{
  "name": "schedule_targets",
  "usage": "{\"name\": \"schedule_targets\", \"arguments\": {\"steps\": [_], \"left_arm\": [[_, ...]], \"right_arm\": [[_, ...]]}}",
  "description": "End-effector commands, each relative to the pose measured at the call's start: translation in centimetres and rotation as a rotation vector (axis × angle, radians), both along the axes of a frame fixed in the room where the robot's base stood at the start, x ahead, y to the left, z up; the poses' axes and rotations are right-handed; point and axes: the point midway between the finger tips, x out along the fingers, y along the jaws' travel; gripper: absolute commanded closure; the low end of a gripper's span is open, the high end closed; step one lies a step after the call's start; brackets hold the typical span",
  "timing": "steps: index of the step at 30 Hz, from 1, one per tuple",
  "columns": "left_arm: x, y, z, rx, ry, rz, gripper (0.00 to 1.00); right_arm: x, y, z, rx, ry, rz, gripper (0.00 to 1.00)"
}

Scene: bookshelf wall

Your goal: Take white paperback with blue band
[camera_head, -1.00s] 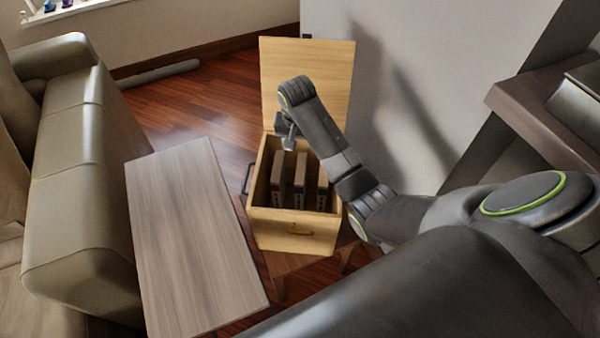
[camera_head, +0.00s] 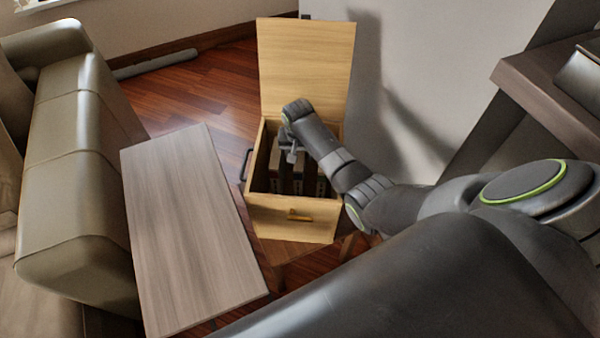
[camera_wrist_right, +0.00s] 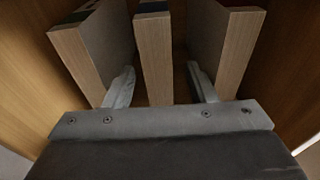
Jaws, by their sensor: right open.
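Three books stand upright side by side in an open wooden box (camera_head: 275,222). In the right wrist view they are a left book (camera_wrist_right: 80,50), a middle book (camera_wrist_right: 154,55) and a right book (camera_wrist_right: 240,50), with pale brownish edges towards the camera. My right gripper (camera_head: 291,150) is in the box mouth above the books. In the right wrist view its open fingers (camera_wrist_right: 160,85) reach down on either side of the middle book, in the gaps to its neighbours. My left gripper is out of view.
The box's lid (camera_head: 305,65) stands open at the back, near a pale wall. A low grey wood table (camera_head: 190,230) is to the left, with a sofa (camera_head: 75,160) beyond it. A dark shelf (camera_head: 545,100) is at the right.

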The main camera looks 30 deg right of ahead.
Motion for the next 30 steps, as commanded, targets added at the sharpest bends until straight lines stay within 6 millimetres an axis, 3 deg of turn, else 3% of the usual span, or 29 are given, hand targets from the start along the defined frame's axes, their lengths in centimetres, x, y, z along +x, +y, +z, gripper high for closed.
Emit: {"name": "schedule_targets", "arguments": {"steps": [3,8,30], "left_arm": [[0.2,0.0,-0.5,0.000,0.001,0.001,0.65],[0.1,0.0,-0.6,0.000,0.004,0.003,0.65],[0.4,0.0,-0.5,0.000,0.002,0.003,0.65]], "right_arm": [[0.2,-0.3,-1.9,0.000,0.002,0.000,0.49],[0.4,-0.4,-3.2,0.000,0.000,0.001,0.49],[0.4,-0.4,-3.7,0.001,0.001,0.000,0.49]]}}
